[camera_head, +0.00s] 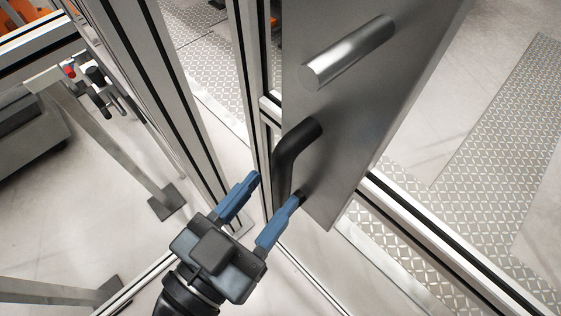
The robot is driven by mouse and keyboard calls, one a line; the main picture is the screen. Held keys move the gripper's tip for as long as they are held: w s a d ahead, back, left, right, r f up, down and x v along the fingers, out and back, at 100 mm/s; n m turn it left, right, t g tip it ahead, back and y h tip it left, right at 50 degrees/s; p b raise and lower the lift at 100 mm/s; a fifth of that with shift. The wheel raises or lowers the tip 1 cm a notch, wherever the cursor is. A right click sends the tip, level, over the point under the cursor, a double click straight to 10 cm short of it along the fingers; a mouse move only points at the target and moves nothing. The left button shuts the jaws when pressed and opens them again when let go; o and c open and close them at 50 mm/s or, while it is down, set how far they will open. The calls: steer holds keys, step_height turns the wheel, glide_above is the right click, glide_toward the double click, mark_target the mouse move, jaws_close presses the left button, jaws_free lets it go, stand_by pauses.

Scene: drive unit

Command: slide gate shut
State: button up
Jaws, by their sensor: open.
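The gate shows as a grey metal panel (385,70) in an aluminium frame, right of the picture's middle. A black bent handle (291,157) stands out from its left part, below a round silver bar (347,54). My gripper (275,187) with blue fingers is open at the lower end of the handle. One finger is left of the handle and the other right of it, near the panel's lower edge. I cannot tell whether either finger touches the handle. The handle's lowest end is partly hard to make out between the fingers.
Upright aluminium posts (187,110) stand left of the gate. A lower rail (430,235) runs to the right below the panel. Textured metal plates (500,150) lie on the floor beyond. A stand with a red button (69,71) is at the left.

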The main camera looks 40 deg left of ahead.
mark_target(276, 187)
steer(key=shift+w+a+p, duration=0.2)
steer(key=shift+w+p, duration=0.2)
steer(key=shift+w, duration=1.6)
steer(key=shift+c, duration=0.3)
jaws_close()
